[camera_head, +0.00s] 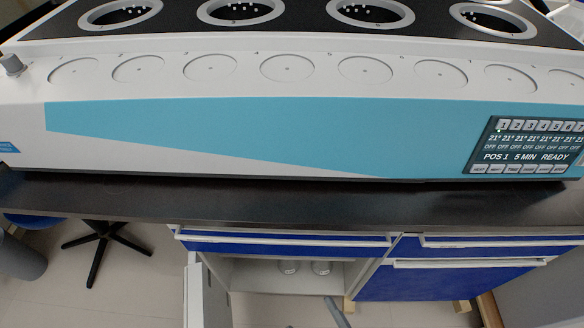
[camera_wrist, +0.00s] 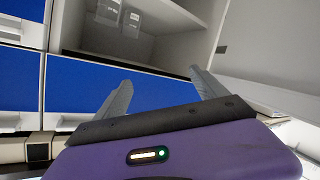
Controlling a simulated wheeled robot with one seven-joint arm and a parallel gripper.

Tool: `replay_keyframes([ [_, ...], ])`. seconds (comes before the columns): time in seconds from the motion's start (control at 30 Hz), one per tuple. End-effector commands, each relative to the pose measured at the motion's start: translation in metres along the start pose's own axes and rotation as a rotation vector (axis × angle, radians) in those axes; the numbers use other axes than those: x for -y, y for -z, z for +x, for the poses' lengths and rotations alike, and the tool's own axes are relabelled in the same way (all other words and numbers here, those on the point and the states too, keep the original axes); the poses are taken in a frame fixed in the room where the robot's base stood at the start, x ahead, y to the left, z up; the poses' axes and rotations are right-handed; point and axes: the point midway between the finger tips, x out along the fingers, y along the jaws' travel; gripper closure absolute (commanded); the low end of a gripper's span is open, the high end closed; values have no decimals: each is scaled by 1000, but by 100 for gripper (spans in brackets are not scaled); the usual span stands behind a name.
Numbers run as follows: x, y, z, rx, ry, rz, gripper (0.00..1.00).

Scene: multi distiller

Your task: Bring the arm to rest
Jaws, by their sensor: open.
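My gripper (camera_wrist: 163,95) shows in the wrist view with its two grey fingers spread apart and nothing between them. It is in front of the lab bench's lower cabinets, below the worktop. In the head view only a small grey part of my arm shows at the bottom edge, and the gripper itself cannot be made out there. The multi-position distiller (camera_head: 250,140) stands on the dark worktop (camera_head: 300,203), white with a blue front band. Its display (camera_head: 528,145) reads "POS 1 5 MIN READY".
Below the worktop are blue drawers (camera_head: 285,247) and an open cabinet (camera_head: 250,275). Two containers (camera_wrist: 108,12) stand inside the cabinet. The open cabinet door (camera_head: 197,290) sticks out into the room. A stool base (camera_head: 103,240) and a grey bin (camera_head: 20,258) are at the left.

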Motion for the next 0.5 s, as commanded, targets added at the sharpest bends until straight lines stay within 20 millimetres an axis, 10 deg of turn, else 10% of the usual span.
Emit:
replay_keyframes([
  [0.23,-86,31,-98,-59,-201,439,18],
  [0.5,-128,39,-165,-14,-338,582,18],
])
